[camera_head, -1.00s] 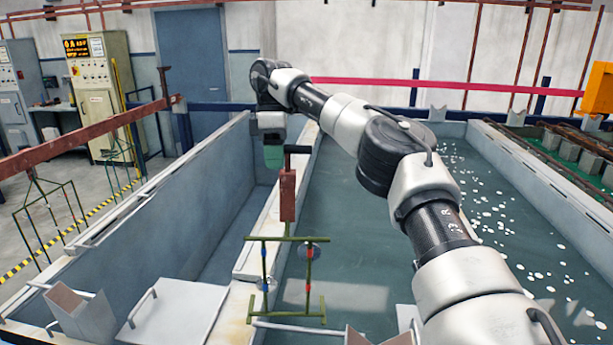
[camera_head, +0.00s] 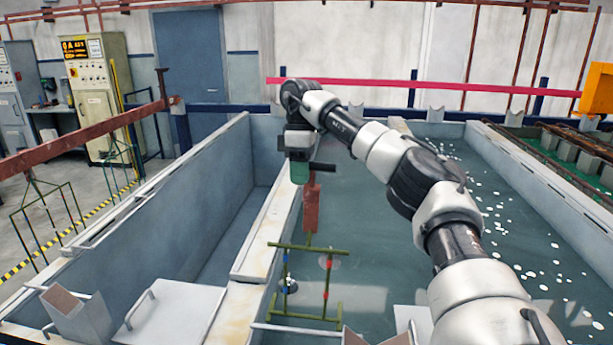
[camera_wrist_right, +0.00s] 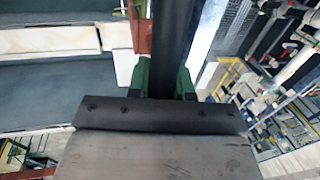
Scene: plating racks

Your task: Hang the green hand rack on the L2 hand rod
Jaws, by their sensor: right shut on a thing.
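My right gripper (camera_head: 300,172) with green fingers is shut on the green hand rack (camera_head: 326,285). A black grip bar (camera_head: 322,168) shows at its jaws. In the right wrist view the dark bar (camera_wrist_right: 174,40) runs between the green fingers (camera_wrist_right: 165,80). A red-brown block (camera_head: 311,210) joins the bar to the rack's green frame, which hangs below over the water near the partition between the tanks. The frame carries small red and blue parts. I cannot tell which rod is L2. My left gripper is not in view.
A rusty beam (camera_head: 85,138) crosses the left, with other thin racks (camera_head: 48,225) hanging below it. A pink-red rail (camera_head: 400,84) spans the back. The pale partition (camera_head: 268,235) separates an empty-looking tank from the water-filled tank (camera_head: 380,260). A grey box (camera_head: 78,315) stands front left.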

